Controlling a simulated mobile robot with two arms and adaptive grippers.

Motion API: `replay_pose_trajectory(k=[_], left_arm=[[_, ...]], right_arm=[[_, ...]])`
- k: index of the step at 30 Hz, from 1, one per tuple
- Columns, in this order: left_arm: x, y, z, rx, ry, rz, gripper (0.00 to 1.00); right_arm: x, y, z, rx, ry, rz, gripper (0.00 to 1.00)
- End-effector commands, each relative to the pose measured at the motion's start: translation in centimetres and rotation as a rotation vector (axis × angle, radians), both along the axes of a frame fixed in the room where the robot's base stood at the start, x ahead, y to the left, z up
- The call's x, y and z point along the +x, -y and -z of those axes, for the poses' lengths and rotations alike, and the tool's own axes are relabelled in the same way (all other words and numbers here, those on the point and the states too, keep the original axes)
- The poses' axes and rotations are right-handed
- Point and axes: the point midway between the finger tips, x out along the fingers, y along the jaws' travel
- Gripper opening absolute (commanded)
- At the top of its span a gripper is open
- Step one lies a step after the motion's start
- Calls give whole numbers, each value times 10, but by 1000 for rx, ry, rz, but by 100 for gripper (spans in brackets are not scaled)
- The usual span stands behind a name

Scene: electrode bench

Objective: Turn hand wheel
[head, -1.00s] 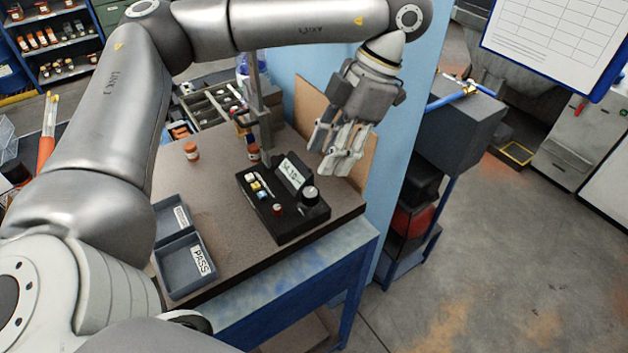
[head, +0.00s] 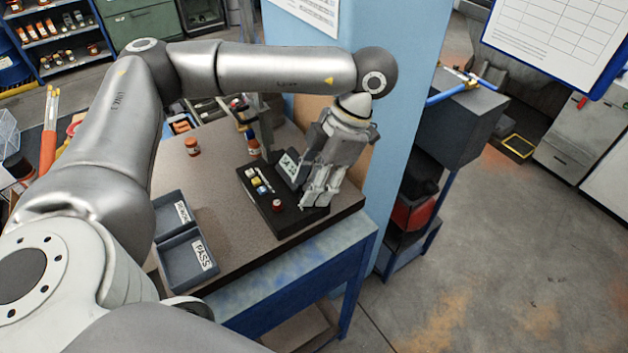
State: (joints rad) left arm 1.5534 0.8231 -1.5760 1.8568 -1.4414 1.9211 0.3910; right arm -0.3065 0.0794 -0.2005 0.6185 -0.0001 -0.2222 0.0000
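A black control box (head: 284,222) sits near the right end of the bench top, with a tilted display panel (head: 289,167) and small coloured parts on it. A round silver knob, seen on its right end a second ago, is now hidden by my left gripper; it is the only wheel-like part I see. My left gripper (head: 316,201) points down over that end of the box, its fingertips at the knob's place. Whether the fingers touch or close on the knob cannot be made out. My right gripper is not in view.
Two grey trays, the nearer labelled PASS (head: 187,273), lie left of the box. A blue pillar (head: 405,120) rises close behind my gripper. The bench top (head: 215,190) between trays and box is clear.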

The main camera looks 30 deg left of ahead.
Motion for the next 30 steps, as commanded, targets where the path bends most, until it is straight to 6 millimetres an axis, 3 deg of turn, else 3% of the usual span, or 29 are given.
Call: replay_pose_trajectory(k=[1, 6, 17, 30], left_arm=[[0, 0, 0, 0, 0, 0, 28], [0, 0, 0, 0, 0, 0, 6], [-1, 1, 2, 0, -1, 66, 6], [-3, 2, 2, 3, 0, 416, 6]], right_arm=[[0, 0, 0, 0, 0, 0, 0], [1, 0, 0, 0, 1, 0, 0], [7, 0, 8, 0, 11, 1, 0], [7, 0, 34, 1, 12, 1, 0]])
